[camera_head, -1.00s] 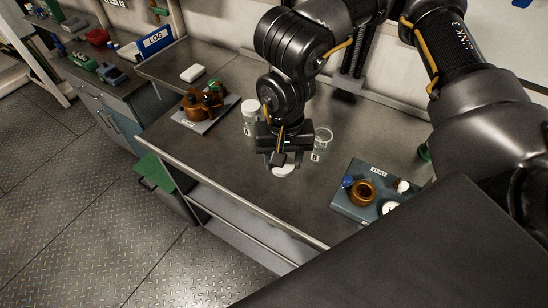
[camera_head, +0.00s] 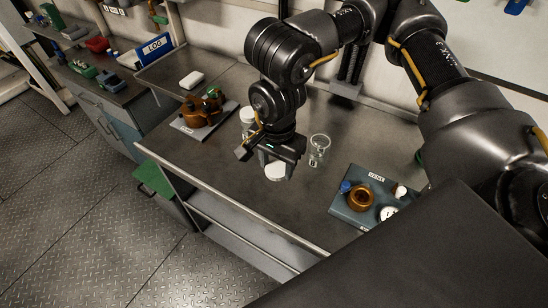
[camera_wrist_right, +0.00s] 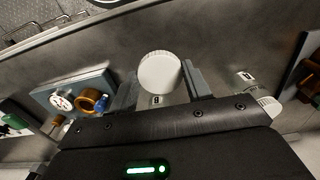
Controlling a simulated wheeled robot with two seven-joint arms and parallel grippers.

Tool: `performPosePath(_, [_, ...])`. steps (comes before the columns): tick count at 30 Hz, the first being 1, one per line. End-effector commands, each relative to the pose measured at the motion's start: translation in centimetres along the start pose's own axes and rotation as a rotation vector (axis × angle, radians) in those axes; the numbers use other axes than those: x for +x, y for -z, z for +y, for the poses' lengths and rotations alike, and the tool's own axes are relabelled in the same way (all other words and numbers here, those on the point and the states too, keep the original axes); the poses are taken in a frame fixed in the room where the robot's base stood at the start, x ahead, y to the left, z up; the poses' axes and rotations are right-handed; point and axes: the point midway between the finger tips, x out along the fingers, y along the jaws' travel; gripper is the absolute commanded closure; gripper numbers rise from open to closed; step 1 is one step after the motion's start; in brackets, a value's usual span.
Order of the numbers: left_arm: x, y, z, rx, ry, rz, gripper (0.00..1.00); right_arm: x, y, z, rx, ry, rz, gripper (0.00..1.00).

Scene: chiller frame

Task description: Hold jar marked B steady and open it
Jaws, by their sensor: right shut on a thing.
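My left gripper is not in view.
A clear glass vessel (camera_head: 319,148) stands right of the gripper, and another white-lidded jar (camera_head: 247,116) behind it. A blue-grey tray (camera_head: 345,208) with an amber piece is at right. The bench's front edge is close.

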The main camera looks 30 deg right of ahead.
Motion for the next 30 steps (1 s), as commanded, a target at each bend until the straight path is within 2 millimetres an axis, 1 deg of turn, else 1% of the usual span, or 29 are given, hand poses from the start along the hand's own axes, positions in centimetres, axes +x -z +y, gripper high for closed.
performPosePath(1, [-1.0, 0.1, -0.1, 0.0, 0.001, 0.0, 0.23, 0.2, 1.2, -0.7, 0.013, -0.006, 0.0, 0.79])
performPosePath(6, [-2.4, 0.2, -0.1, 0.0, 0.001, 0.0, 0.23, 2.3, 4.8, -3.3, 0.013, -0.005, 0.0, 0.79])
performPosePath(9, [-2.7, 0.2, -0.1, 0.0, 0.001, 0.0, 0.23, 4.6, 6.0, -4.2, 0.008, -0.007, -0.001, 0.79])
performPosePath(12, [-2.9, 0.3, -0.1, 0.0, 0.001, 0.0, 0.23, 6.2, 7.1, -5.0, 0.006, -0.004, -0.001, 0.79])
performPosePath(16, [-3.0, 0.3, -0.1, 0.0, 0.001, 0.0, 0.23, 7.5, 7.8, -5.7, 0.001, -0.001, 0.0, 0.79])
performPosePath(23, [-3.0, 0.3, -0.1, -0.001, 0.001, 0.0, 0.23, 8.0, 8.2, -6.0, -0.001, 0.0, 0.0, 0.79])
performPosePath(25, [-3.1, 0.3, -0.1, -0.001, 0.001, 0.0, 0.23, 8.6, 8.6, -6.2, 0.003, -0.002, 0.001, 0.79])
performPosePath(27, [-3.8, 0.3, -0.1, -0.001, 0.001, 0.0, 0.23, 9.3, 8.5, -6.1, 0.001, -0.005, -0.002, 0.79])
performPosePath(30, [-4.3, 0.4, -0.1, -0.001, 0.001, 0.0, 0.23, 10.5, 8.5, -6.2, 0.001, -0.004, -0.001, 0.79])
